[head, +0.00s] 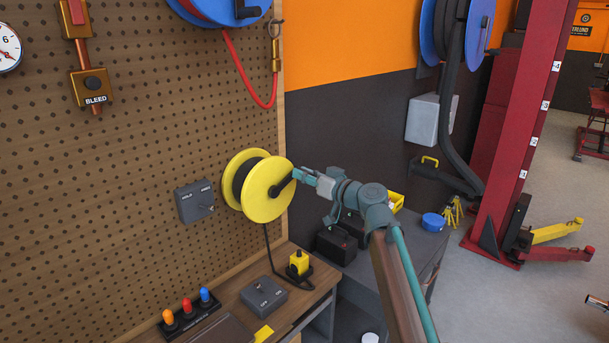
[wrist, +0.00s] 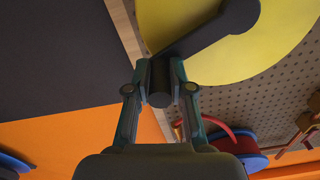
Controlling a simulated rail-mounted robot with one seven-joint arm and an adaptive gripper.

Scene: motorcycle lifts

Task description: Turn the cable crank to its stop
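The yellow cable reel (head: 262,203) is mounted on the pegboard in the head view. Its dark cable crank (head: 282,186) points up and right from the hub; the crank arm also shows across the yellow disc in the wrist view (wrist: 208,36). My gripper (head: 298,175) is at the crank's outer end. In the wrist view its two fingers (wrist: 160,82) lie on either side of the dark crank handle (wrist: 159,94) and appear closed on it. In the head view the handle is mostly hidden by the fingers.
A grey switch box (head: 195,201) sits left of the reel. A blue hose reel (head: 228,8) with a red hose (head: 252,88) hangs above.

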